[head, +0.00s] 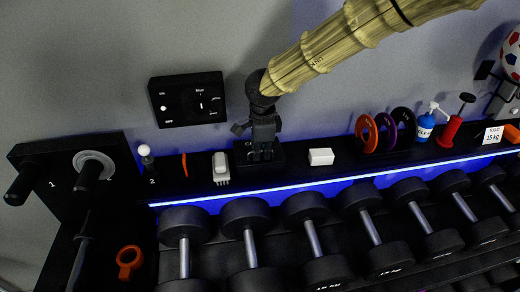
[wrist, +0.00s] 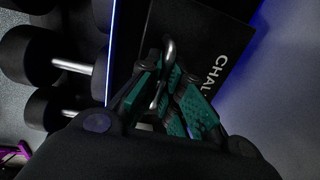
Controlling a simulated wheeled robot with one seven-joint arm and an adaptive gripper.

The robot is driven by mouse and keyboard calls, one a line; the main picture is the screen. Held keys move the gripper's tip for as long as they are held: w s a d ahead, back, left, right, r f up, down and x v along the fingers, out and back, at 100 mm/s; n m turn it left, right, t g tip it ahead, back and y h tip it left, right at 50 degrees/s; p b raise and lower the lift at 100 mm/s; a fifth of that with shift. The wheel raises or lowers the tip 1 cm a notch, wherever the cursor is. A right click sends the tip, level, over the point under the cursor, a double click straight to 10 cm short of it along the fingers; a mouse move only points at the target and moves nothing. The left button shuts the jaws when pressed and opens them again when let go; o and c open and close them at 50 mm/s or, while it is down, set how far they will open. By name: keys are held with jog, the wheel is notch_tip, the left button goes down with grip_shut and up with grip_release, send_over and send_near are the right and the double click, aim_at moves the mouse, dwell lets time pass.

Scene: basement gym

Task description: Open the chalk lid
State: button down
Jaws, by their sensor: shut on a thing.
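The chalk box (head: 279,153) is a small black box on the dark shelf, mostly hidden behind my gripper in the head view. In the wrist view its black lid (wrist: 205,28) carries the white letters "CHAL", with the rest cut off by my gripper. A curved silver handle (wrist: 168,50) stands on the lid. My gripper (wrist: 166,88) has its teal-padded fingers closed around the handle. In the head view my gripper (head: 262,150) points down over the box. I cannot tell whether the lid is raised at all.
A white block (head: 321,156) lies right of the box, and a white brush (head: 221,168) stands left of it. Coloured rings (head: 367,133) and a blue bottle (head: 425,127) are farther right. Dumbbells (head: 248,222) line the rack in front, below a lit blue strip.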

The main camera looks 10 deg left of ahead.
jog(key=shift+r, duration=0.15)
jog(key=shift+w+a+r+p, duration=0.15)
jog(key=shift+w+r+p, duration=0.15)
jog(key=shift+r+p, duration=0.4)
jog(key=shift+w+a+r+p, duration=0.15)
jog(key=shift+w+r+p, duration=0.1)
jog(key=shift+r+p, duration=0.35)
jog(key=shift+w+a+r+p, duration=0.2)
jog(key=shift+w+r+p, duration=0.25)
jog(key=shift+p, duration=0.2)
jog(key=shift+w+a+r+p, duration=0.15)
jog(key=shift+w+r+p, duration=0.15)
jog(key=shift+r+p, duration=0.25)
jog(key=shift+w, duration=0.2)
jog(key=shift+w+a+r+p, duration=0.25)
jog(key=shift+w+r+p, duration=0.1)
jog(key=shift+w+p, duration=0.25)
jog(key=shift+w+a+r+p, duration=0.3)
jog(key=shift+w+p, duration=0.1)
jog(key=shift+p, duration=0.3)
jog(key=shift+w+a, duration=0.1)
jog(key=shift+w, duration=0.2)
jog(key=shift+w+a+r, duration=0.2)
jog(key=shift+w+r, duration=0.05)
jog(key=shift+w, duration=0.25)
jog(key=shift+w+a+r, duration=0.15)
jog(key=shift+w+r, duration=0.1)
jog(key=shift+w, duration=0.25)
